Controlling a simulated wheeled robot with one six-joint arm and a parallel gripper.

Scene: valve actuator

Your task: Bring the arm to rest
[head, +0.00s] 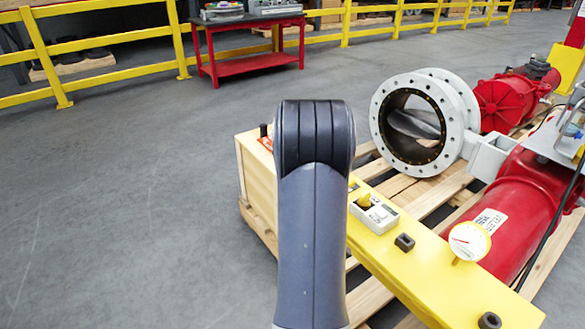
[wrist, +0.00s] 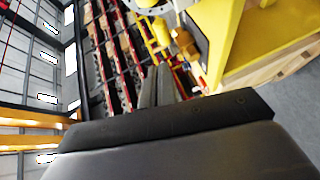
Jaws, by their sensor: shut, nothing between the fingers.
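My arm stands upright in the middle of the head view, a grey link with a dark rounded joint on top. It hides part of the pallet and the wooden box behind it. My gripper does not show in the head view. In the wrist view, the two dark grey fingers of my gripper (wrist: 158,72) point away from the camera, close together and shut, with nothing seen between them. The dark gripper body fills the lower part of that view.
A wooden pallet (head: 436,198) bears a white-flanged valve (head: 457,95), a red cylinder (head: 525,200) and a yellow beam (head: 400,245) with a gauge (head: 469,241). A red table (head: 246,68) and yellow railing (head: 110,40) stand behind. Open floor (head: 130,190) lies at left.

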